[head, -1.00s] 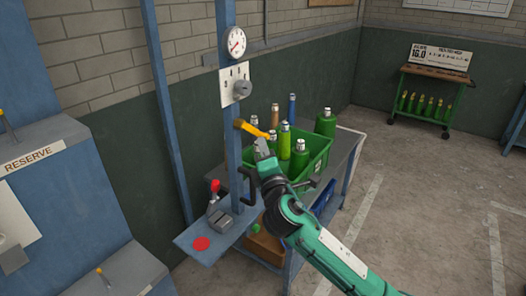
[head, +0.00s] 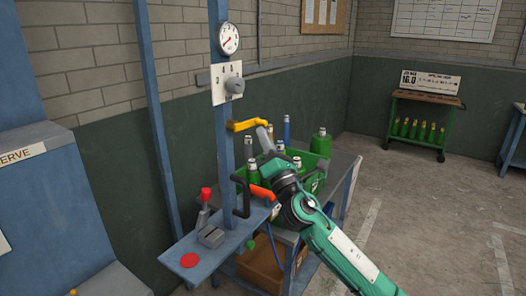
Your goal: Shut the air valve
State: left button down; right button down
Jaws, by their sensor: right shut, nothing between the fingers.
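A yellow lever (head: 252,124), which looks like the air valve's handle, is on the blue post (head: 225,150). It sticks out to the right, nearly level, below a white plate with a grey knob (head: 235,85). A round gauge (head: 229,38) with a red needle is above; its reading is too small to tell. My right gripper (head: 262,130) is shut and empty, with its tip just under the lever's outer end. I cannot tell whether they touch. My left gripper is not in view.
A green crate of bottles (head: 318,178) stands on the bench behind my right arm. A red-knobbed lever (head: 206,194), a red disc (head: 190,260), a black handle (head: 241,197) and an orange-red part (head: 262,192) are by the post. A green cart (head: 420,118) stands farther back.

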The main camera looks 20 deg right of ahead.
jog(key=shift+w+d+r, duration=0.1)
jog(key=shift+d+r, duration=0.05)
jog(key=shift+r, duration=0.1)
dwell(0.3)
jog(key=shift+f, duration=0.15)
